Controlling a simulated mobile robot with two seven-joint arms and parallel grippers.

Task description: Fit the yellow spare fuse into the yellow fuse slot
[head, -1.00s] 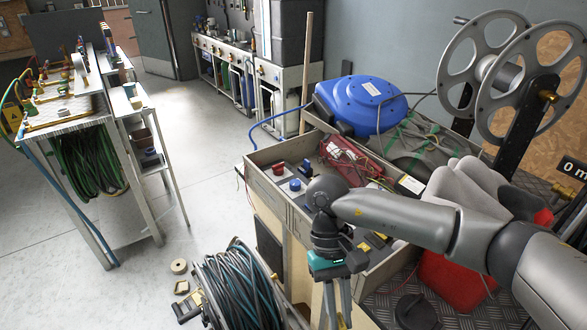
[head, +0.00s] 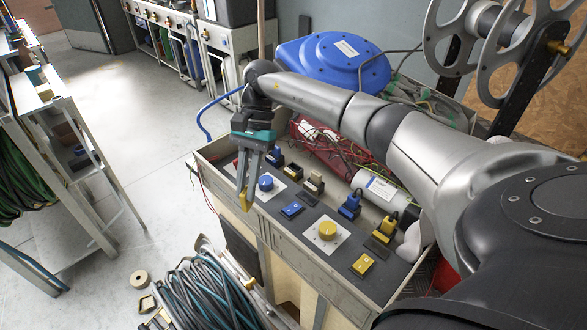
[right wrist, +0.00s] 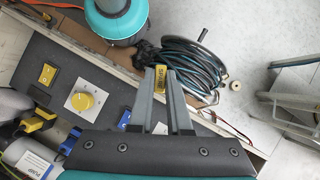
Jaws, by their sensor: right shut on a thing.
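My right gripper (head: 246,194) is shut on a small yellow fuse (head: 245,204), held low between the fingertips. The fuse also shows in the right wrist view (right wrist: 159,78), at the finger ends. In the head view the gripper hangs by the front edge of the dark control panel (head: 312,217), left of the blue knob. A yellow knob (head: 327,230), a yellow switch (head: 362,264) and a yellow plug-like block (head: 386,228) sit at the panel's right part. I cannot tell which spot is the yellow fuse slot. My left gripper is not in view.
The panel also carries a blue knob (head: 265,183), a blue switch (head: 292,210) and a blue block (head: 350,206). Behind lie red wires and a blue hose reel (head: 334,62). A cable reel (head: 207,295) stands on the floor in front. A shelf rack is at left.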

